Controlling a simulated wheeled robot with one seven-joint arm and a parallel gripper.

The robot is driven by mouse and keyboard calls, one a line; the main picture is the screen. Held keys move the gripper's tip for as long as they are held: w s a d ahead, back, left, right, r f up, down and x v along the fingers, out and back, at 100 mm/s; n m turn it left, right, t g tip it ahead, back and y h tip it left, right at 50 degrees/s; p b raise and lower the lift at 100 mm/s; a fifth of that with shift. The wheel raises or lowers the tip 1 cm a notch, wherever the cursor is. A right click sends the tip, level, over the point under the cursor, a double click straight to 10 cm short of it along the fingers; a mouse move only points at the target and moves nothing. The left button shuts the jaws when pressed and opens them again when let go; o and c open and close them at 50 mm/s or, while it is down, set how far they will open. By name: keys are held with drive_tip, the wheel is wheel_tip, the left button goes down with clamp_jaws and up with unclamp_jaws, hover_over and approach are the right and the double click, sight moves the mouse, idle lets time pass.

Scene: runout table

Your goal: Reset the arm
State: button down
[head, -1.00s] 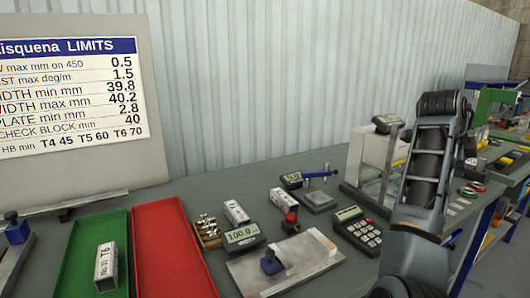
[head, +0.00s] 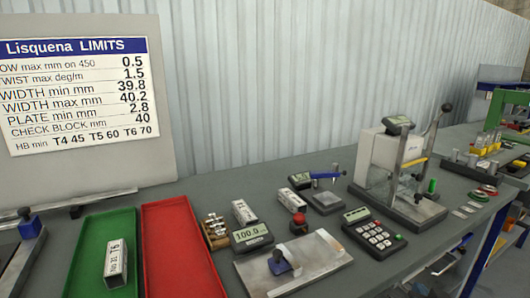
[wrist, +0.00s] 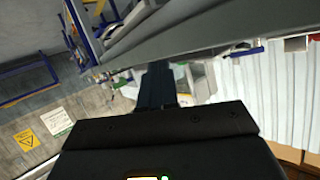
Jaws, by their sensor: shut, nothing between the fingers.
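My gripper (wrist: 157,82) shows in the wrist view as a narrow dark pair of fingers beyond the broad black wrist body. It is shut and empty. The wrist view looks along the underside or edge of a bench, with floor to the left and corrugated wall to the right. In the head view my gripper is out of sight, and the arm no longer covers the table.
The grey table (head: 335,235) holds a green tray (head: 92,262) with a marked block (head: 116,263), a red tray (head: 175,255), a digital gauge (head: 250,236), a keypad device (head: 374,232) and a lever tester (head: 400,165). A limits board (head: 75,95) stands at left.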

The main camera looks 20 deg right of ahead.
drive_tip(key=s+a+f+n+t+y, duration=0.25)
drive_tip(key=s+a+n+y, duration=0.4)
drive_tip(key=s+a, duration=0.85)
drive_tip(key=s+a+r+n+t+y, duration=0.2)
drive_tip(key=s+a+r+n, duration=0.1)
drive_tip(key=s+a+r, duration=0.5)
drive_tip(key=s+a, duration=0.2)
drive_tip(key=s, duration=0.2)
drive_tip(key=shift+r+n, duration=0.25)
drive_tip(key=shift+n, duration=0.1)
drive_tip(key=shift+s+y, duration=0.1)
drive_tip(key=shift+y, duration=0.15)
